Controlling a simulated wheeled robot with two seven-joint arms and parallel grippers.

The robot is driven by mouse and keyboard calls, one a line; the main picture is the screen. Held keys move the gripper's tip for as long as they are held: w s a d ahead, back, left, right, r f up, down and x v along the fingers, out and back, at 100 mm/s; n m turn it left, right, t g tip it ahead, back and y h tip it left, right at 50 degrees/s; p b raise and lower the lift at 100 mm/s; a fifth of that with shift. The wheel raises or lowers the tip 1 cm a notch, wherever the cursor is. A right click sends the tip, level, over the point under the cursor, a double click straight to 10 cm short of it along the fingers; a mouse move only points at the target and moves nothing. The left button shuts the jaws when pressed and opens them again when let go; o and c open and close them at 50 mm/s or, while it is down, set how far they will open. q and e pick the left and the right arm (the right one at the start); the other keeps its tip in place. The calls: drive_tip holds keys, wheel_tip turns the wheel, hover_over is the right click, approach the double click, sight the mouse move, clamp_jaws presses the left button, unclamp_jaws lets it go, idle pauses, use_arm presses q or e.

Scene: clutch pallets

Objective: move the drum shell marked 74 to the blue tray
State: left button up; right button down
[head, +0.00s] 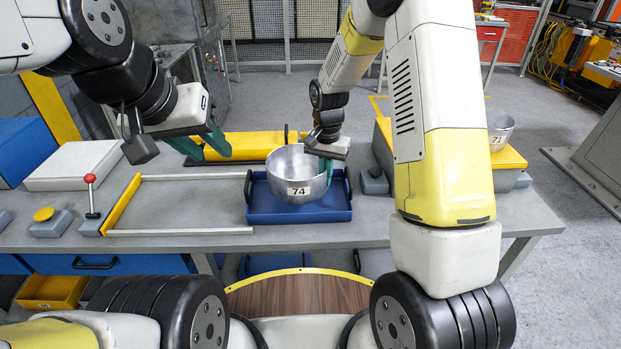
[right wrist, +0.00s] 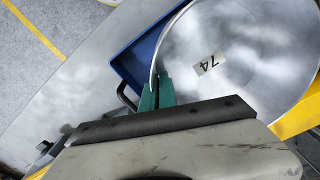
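The drum shell marked 74 (head: 297,172) is a silver metal bowl. It stands upright in or just over the blue tray (head: 262,214); I cannot tell whether its base touches the tray floor. My right gripper (head: 328,168) is at the shell's right rim, its green fingers close together on either side of the wall. In the right wrist view the shell (right wrist: 245,75) fills the upper right, and the fingers (right wrist: 157,88) pinch its rim above the blue tray (right wrist: 135,62). My left gripper (head: 212,155) is open and empty, left of the tray.
Another shell, marked 71 (head: 499,124), sits on a yellow-topped stand at right. A yellow block (head: 250,146) lies behind the tray. To the left are a low-railed area (head: 180,232), a red-knobbed lever (head: 90,180) and a white case (head: 75,168).

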sight(325, 189)
drive_tip(key=shift+f, duration=2.9)
drive_tip(key=shift+f, duration=0.15)
drive_tip(key=c, duration=1.7)
unclamp_jaws()
